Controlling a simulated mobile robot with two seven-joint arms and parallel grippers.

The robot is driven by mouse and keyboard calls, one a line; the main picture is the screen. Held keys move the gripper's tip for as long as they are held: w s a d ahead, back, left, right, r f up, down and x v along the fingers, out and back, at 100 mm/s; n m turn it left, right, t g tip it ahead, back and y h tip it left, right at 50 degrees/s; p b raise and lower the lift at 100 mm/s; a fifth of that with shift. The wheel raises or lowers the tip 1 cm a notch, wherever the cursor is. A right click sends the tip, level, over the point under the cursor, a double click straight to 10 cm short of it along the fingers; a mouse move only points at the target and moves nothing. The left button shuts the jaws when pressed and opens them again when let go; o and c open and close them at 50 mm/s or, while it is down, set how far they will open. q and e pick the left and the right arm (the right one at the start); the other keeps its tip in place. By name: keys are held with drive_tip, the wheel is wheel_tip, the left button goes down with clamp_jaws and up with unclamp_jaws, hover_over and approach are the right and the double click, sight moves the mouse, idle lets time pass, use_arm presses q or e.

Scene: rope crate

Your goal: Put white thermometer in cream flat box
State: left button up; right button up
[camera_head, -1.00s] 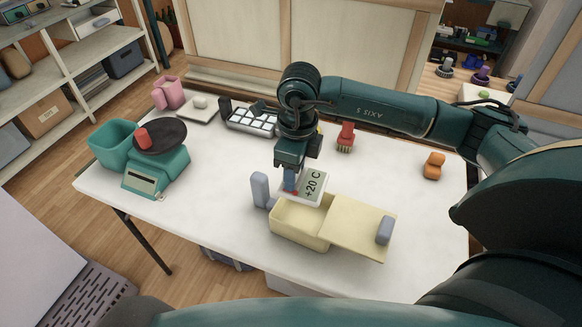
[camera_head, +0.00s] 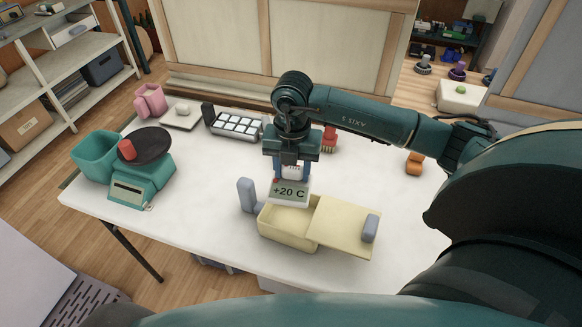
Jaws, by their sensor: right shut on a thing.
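The white thermometer (camera_head: 290,191) shows "+20 C" on its grey-green face, which is turned to the camera. My right gripper (camera_head: 291,174) is shut on its upper part and points down. It holds the thermometer over the back left part of the cream flat box (camera_head: 285,239). Whether the thermometer's lower edge is inside the box or above it, I cannot tell. The box is open on its left side. Its flat cream lid (camera_head: 345,228) covers the right part and has a grey-blue handle (camera_head: 370,228). My left gripper is not in view.
A grey-blue upright block (camera_head: 246,195) stands at the box's left end. A teal scale (camera_head: 143,180) with a dark pan and red item, and a teal bin (camera_head: 97,154), stand left. A tray of white squares (camera_head: 237,124), a red brush (camera_head: 330,139) and an orange object (camera_head: 415,163) lie behind.

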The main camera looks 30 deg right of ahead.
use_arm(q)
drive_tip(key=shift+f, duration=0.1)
use_arm(e)
drive_tip(key=shift+f, duration=0.1)
drive_tip(key=shift+f+b, duration=0.65)
drive_tip(key=b, duration=0.6)
hover_over(292, 214)
wheel_tip(292, 214, down, 8)
drive_tip(key=shift+f, duration=0.1)
drive_tip(key=shift+f+b, duration=0.35)
drive_tip(key=shift+b, duration=0.05)
drive_tip(key=shift+f+b, duration=0.5)
drive_tip(key=shift+f, duration=0.25)
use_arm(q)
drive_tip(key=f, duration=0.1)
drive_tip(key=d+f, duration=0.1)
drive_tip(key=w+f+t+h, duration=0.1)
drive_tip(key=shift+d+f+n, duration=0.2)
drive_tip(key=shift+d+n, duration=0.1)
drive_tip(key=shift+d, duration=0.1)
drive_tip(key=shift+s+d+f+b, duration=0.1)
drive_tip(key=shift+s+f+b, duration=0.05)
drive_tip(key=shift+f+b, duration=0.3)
use_arm(e)
drive_tip(key=shift+f, duration=0.6)
drive_tip(key=o, duration=1.3)
drive_tip(key=shift+c, duration=0.2)
